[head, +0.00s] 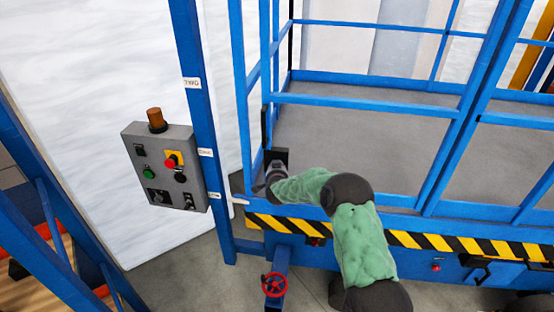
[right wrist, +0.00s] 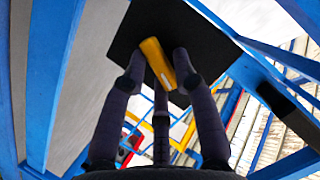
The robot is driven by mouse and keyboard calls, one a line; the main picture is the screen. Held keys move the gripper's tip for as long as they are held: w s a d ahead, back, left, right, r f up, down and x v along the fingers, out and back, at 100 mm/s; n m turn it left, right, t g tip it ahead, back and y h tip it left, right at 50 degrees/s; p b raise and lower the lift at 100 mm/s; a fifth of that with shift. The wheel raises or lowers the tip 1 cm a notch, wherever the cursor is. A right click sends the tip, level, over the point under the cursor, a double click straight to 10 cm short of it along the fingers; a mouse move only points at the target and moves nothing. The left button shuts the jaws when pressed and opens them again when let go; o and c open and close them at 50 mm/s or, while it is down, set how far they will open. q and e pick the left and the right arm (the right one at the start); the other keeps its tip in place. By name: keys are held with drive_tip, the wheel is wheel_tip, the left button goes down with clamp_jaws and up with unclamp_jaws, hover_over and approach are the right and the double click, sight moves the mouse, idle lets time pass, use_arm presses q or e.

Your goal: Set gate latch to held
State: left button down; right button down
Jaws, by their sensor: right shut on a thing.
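The gate latch shows in the right wrist view as a black plate (right wrist: 125,40) with a yellow handle (right wrist: 152,50) on it. The fingers of my right gripper (right wrist: 160,72) are closed around the yellow handle, which lies tilted between them. In the head view the dark latch plate (head: 281,154) is at the left end of the blue gate (head: 375,106), by the post. My right gripper (head: 270,173) is against it and hides the yellow handle there. I cannot read the latch's setting. My left gripper is not in view.
A grey control box (head: 187,182) with buttons and an orange lamp (head: 155,116) hangs on a blue post (head: 188,50) to the left. A yellow-black striped edge (head: 405,239) runs below the gate. A red handwheel (head: 274,285) sits lower, near my right arm.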

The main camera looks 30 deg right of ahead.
drive_tip(key=shift+a+n+g+h+p, duration=0.1)
drive_tip(key=shift+n+g+h+p, duration=0.6)
drive_tip(key=shift+p, duration=1.05)
drive_tip(key=shift+n+g+h+p, duration=0.25)
drive_tip(key=shift+n+p, duration=0.85)
drive_tip(key=shift+p, duration=0.6)
drive_tip(key=c, duration=1.1)
unclamp_jaws()
drive_tip(key=shift+w, duration=0.1)
